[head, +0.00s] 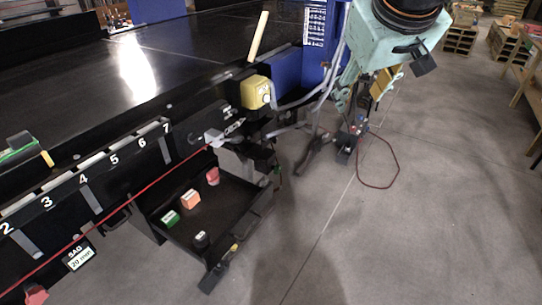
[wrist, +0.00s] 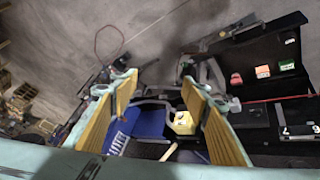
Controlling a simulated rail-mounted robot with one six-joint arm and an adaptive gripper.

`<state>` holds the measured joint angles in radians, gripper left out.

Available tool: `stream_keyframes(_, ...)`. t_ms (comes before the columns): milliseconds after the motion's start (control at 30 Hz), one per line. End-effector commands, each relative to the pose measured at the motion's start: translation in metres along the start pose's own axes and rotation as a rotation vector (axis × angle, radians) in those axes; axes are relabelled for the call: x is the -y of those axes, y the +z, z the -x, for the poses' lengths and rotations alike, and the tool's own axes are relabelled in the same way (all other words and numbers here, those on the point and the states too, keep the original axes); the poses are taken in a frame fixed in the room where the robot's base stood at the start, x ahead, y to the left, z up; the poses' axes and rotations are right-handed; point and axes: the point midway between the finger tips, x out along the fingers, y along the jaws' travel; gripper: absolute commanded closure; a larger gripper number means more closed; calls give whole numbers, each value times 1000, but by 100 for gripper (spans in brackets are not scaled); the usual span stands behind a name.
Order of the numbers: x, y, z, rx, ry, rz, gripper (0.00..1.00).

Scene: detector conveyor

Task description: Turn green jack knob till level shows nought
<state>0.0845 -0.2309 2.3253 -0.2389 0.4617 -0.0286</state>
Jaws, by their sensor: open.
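A small green piece with a pale label (head: 170,218) sits in the black tray; it also shows in the wrist view (wrist: 287,65). I cannot tell whether it is the jack knob. A sign reading "SAG 20 mm" (head: 79,258) hangs on the conveyor's front at lower left. A green strip with a yellow end (head: 20,152) lies at the left edge; I cannot tell whether it is the level. My gripper (head: 362,92) is at upper right, well away from the tray. In the wrist view my gripper (wrist: 157,83) is open, with nothing between its fingers.
The black tray (head: 236,228) also holds orange (head: 190,199), red (head: 212,176) and black (head: 201,240) pieces. A yellow box (head: 256,92) and blue panel (head: 284,73) stand at the conveyor's end. A red cable (head: 378,186) lies on the floor. Open floor lies at right.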

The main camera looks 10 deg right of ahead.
Motion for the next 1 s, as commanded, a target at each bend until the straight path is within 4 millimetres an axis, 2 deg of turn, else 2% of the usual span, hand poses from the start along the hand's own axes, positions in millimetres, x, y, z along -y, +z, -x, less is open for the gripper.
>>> stream_keyframes(33, -4, -9, -10, -6, 5, 9, 57)
stream_keyframes(500, -37, -97, -91, -114, 43, 106, 57)
stream_keyframes(1000, -59, -173, -186, -227, 51, 215, 57)
